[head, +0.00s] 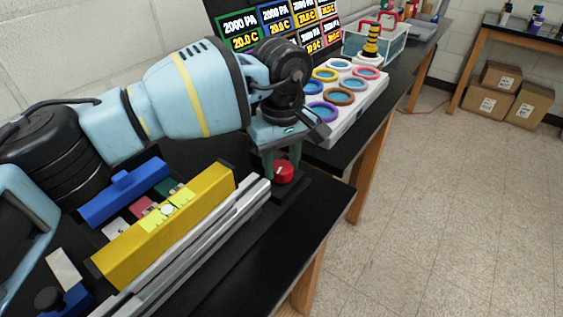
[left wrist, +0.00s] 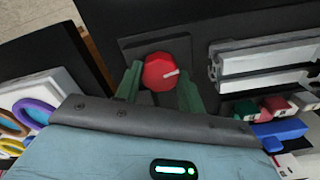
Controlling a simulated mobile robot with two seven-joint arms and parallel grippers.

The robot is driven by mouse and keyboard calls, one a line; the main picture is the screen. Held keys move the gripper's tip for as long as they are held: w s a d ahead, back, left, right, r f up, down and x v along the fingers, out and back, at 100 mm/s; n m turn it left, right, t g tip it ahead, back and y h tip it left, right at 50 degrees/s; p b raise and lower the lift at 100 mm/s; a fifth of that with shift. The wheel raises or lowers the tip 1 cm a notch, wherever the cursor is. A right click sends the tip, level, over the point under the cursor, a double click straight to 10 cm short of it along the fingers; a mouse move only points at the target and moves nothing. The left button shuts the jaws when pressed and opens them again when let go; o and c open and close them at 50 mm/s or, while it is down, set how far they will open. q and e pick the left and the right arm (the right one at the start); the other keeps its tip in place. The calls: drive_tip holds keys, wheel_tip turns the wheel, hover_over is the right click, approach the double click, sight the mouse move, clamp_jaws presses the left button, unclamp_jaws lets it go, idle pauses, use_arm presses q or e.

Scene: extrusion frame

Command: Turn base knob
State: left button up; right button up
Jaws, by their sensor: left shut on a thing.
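The base knob (head: 284,172) is red with a white pointer mark and sits on a dark base plate (head: 290,192) near the table's front edge. It also shows in the left wrist view (left wrist: 166,72), where its pointer mark points to the right. My left gripper (head: 279,165) comes down over the knob from above, with its green fingers on either side. In the left wrist view the left gripper (left wrist: 160,85) has one finger at each side of the knob and is shut on it. My right gripper is not in view.
Silver extrusion rails (head: 225,222) and a yellow block (head: 165,228) lie left of the knob. A blue block (head: 125,190) is behind them. A white tray with coloured rings (head: 345,112) stands beyond the gripper.

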sight(282, 166)
use_arm(q)
drive_tip(key=shift+r+m, duration=0.1)
drive_tip(key=shift+m, duration=1.1)
drive_tip(key=o, duration=1)
drive_tip(key=shift+r+b, duration=0.35)
drive_tip(key=shift+r, duration=3.55)
